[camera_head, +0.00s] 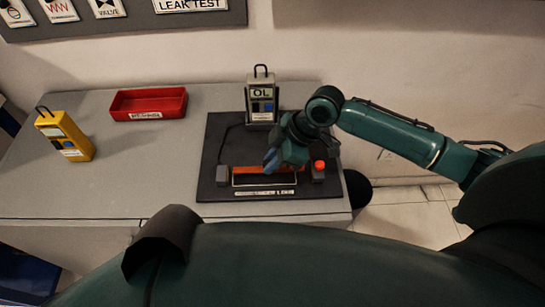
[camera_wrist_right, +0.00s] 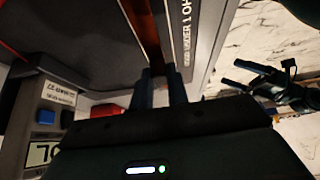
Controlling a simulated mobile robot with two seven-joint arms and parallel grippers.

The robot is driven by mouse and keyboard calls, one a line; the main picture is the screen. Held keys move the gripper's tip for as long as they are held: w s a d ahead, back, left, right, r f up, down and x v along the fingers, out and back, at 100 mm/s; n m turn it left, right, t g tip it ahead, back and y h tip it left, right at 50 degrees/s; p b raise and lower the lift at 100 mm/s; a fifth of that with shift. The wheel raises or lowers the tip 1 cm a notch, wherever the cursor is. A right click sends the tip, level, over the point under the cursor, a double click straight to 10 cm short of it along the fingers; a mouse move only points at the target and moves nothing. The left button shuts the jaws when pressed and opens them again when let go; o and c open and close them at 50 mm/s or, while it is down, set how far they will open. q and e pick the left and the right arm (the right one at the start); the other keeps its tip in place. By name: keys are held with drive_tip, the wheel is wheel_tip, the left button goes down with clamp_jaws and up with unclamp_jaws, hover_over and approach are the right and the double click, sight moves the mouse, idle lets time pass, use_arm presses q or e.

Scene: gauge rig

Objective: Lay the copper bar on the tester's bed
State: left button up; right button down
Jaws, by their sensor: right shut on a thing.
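The tester is a dark base plate (camera_head: 215,145) with a meter (camera_head: 262,100) reading "OL" at its back, which also shows in the right wrist view (camera_wrist_right: 45,120). I cannot tell whether the bar touches the bed. My left gripper (camera_wrist_right: 238,76) shows empty with fingers apart, off the table's front.
A red button (camera_head: 319,165) tops the right end block (camera_head: 319,176). A red tray (camera_head: 150,103) and a yellow meter (camera_head: 66,136) stand to the left on the grey table. The table between them and the base plate is clear.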

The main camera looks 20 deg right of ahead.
drive_tip(key=shift+f+b, duration=0.6)
drive_tip(key=shift+f, duration=0.8)
drive_tip(key=shift+f, duration=0.1)
drive_tip(key=c, duration=0.8)
unclamp_jaws()
wheel_tip(320, 180, up, 6)
drive_tip(key=p, duration=0.5)
drive_tip(key=shift+f+p, duration=0.15)
drive_tip(key=shift+p, duration=0.25)
drive_tip(key=shift+r, duration=1.15)
